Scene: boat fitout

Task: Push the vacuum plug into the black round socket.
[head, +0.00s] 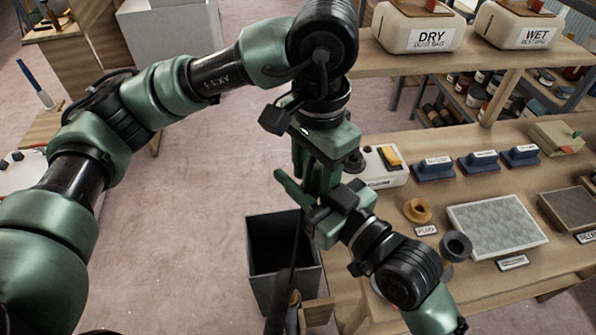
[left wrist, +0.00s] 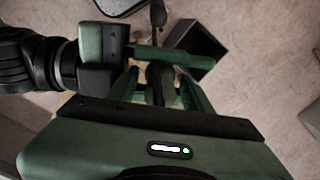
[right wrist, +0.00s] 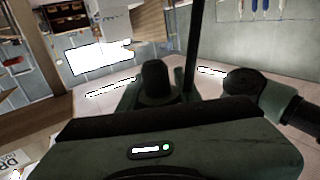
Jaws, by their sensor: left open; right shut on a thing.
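My right gripper (head: 318,207) comes up from the lower right, close to my left gripper. In the right wrist view it is shut on the vacuum plug (right wrist: 155,78), which looks like a short black cylinder. A dark hose (head: 283,275) hangs below the grippers in the head view. My left gripper (head: 313,168) points down and is open, with its fingers around or beside the right gripper's end; whether they touch cannot be told. A black round ring (head: 456,246), apparently the socket, lies on the bench beside my right arm. The plug is hidden in the head view.
An orange ring (head: 418,211) lies behind the black one. Grey pads (head: 497,226), blue blocks (head: 478,163) and a white box (head: 378,178) stand on the bench (head: 440,190). A dark bin (head: 316,283) stands below the grippers.

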